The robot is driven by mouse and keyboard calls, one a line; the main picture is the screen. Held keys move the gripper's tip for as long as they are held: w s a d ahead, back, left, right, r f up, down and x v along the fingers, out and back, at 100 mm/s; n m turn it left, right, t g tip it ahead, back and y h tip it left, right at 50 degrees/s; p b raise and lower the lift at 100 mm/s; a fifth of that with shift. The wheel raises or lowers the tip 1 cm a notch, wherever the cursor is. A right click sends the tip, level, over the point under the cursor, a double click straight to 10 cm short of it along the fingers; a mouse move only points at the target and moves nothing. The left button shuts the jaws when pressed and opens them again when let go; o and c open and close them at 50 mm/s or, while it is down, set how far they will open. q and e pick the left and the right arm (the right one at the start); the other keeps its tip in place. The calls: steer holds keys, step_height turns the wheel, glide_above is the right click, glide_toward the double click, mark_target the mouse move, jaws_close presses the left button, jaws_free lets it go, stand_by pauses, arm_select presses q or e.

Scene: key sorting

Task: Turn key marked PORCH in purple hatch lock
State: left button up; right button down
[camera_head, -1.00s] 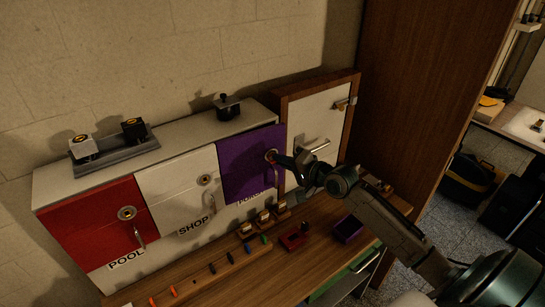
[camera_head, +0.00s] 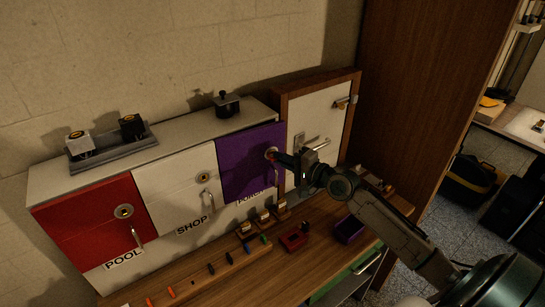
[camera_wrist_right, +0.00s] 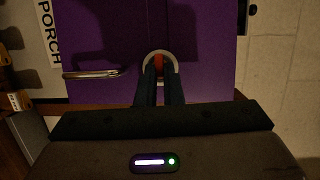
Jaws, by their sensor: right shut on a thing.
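The purple hatch (camera_head: 243,170) is at the right end of the row of hatches, with a PORCH label beneath it that my arm and the handle partly cover. Its round lock (camera_wrist_right: 160,58) has a pale ring. A red key (camera_wrist_right: 158,64) is at the lock, between the fingertips of my right gripper (camera_wrist_right: 160,75). In the head view my right gripper (camera_head: 284,159) reaches the lock from the right, shut on the key. Most of the key is hidden, so its marking and turn angle cannot be read. My left gripper is not in view.
A white SHOP hatch (camera_head: 173,186) and a red POOL hatch (camera_head: 88,222) stand to the left. Key racks (camera_head: 210,268), a small red box (camera_head: 293,240) and a purple box (camera_head: 349,230) lie on the bench below. A white door (camera_head: 318,125) stands close on the right.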

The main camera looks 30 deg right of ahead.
steer(key=shift+m+y, duration=0.3)
steer(key=shift+m, duration=0.1)
steer(key=c, duration=1.5)
jaws_free()
steer(key=shift+s+f+b, duration=0.1)
steer(key=shift+b, duration=0.2)
steer(key=p+v, duration=0.2)
steer(key=v, duration=0.8)
steer(key=shift+s, duration=0.35)
